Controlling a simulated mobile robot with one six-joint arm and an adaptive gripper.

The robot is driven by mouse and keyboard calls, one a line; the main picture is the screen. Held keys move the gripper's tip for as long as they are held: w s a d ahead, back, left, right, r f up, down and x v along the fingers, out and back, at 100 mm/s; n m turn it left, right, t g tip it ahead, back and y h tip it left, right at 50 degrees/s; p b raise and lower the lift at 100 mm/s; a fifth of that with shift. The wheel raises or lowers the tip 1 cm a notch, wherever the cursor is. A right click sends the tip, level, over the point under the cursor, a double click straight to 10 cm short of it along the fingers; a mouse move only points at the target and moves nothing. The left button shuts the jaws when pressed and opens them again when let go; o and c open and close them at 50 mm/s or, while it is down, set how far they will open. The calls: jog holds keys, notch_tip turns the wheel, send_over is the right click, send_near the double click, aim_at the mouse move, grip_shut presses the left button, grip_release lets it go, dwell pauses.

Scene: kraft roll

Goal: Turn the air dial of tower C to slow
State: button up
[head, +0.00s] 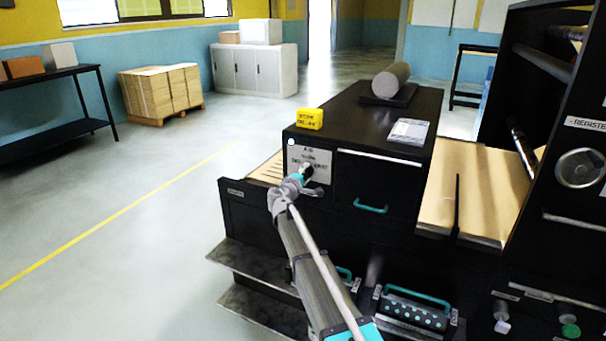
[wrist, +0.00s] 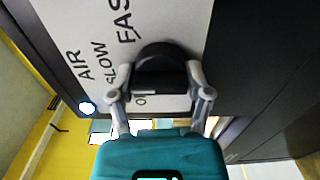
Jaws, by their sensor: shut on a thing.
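The air dial (wrist: 168,58) is a round black knob on a pale plate (wrist: 150,20) in the wrist view. The plate reads AIR, SLOW and FAS, the last word cut off at the top edge; a label starting with O is partly hidden by the dial and gripper. My gripper (wrist: 158,80) is shut on the dial, one finger on each side. A small white mark shows at the dial's lower edge. In the head view my gripper (head: 299,181) covers part of the plate (head: 313,155) on the black cabinet's front left.
A yellow block (head: 309,118) and a grey card (head: 409,132) lie on the cabinet top, with a grey roll (head: 391,80) behind. A drawer with a teal handle (head: 371,206) is right of the plate. Brown paper (head: 468,190) lies further right. Open floor lies left.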

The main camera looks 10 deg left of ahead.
jog(key=shift+w+a, duration=0.1)
dwell(0.3)
jog(key=o, duration=1.2)
jog(key=shift+c, duration=0.2)
jog(key=shift+s, duration=0.2)
jog(key=shift+s, duration=0.25)
jog(key=v, duration=1.1)
jog(key=shift+s, duration=0.1)
